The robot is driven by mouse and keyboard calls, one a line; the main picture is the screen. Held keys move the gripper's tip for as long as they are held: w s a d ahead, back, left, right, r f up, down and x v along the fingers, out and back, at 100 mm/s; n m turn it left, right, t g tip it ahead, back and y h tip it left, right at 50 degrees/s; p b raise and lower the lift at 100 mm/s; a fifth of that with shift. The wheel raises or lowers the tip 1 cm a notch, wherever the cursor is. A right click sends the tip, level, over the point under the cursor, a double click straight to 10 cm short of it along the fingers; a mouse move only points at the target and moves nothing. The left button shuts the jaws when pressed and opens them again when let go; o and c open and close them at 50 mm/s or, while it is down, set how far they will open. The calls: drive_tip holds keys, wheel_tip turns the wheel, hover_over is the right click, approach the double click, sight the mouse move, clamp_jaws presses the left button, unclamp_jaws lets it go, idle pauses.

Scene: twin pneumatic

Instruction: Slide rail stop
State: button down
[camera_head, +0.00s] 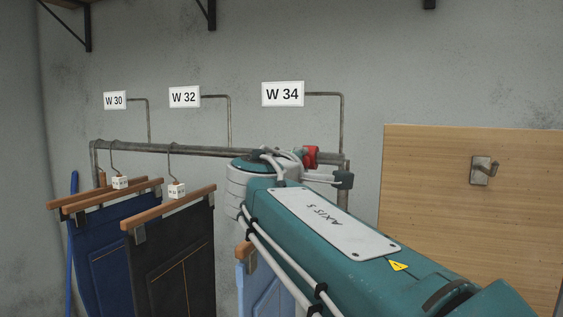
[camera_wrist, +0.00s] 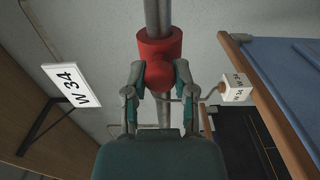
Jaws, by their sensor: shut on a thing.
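The red rail stop (camera_wrist: 160,60) sits around the grey rail (camera_wrist: 157,15) in the wrist view. My gripper (camera_wrist: 158,80) has one finger on each side of the stop's lower knob and is shut on it. In the head view the red stop (camera_head: 311,155) shows near the right end of the rail (camera_head: 190,150), by my gripper (camera_head: 325,172), partly hidden behind my arm.
Wooden hangers with dark blue trousers (camera_head: 105,265) and black trousers (camera_head: 175,260) hang at the left. Light blue trousers (camera_head: 262,288) hang partly behind my arm. The W 34 sign (camera_head: 283,94) is above the rail. A wooden board (camera_head: 425,190) with a hook (camera_head: 483,170) is at right.

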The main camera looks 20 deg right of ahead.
sight(323, 160)
drive_tip(key=s+d, duration=0.2)
drive_tip(key=shift+d+f, duration=0.15)
drive_tip(key=shift+d, duration=0.25)
drive_tip(key=shift+w, duration=0.1)
drive_tip(key=shift+c, duration=2)
unclamp_jaws()
drive_tip(key=v, duration=1.2)
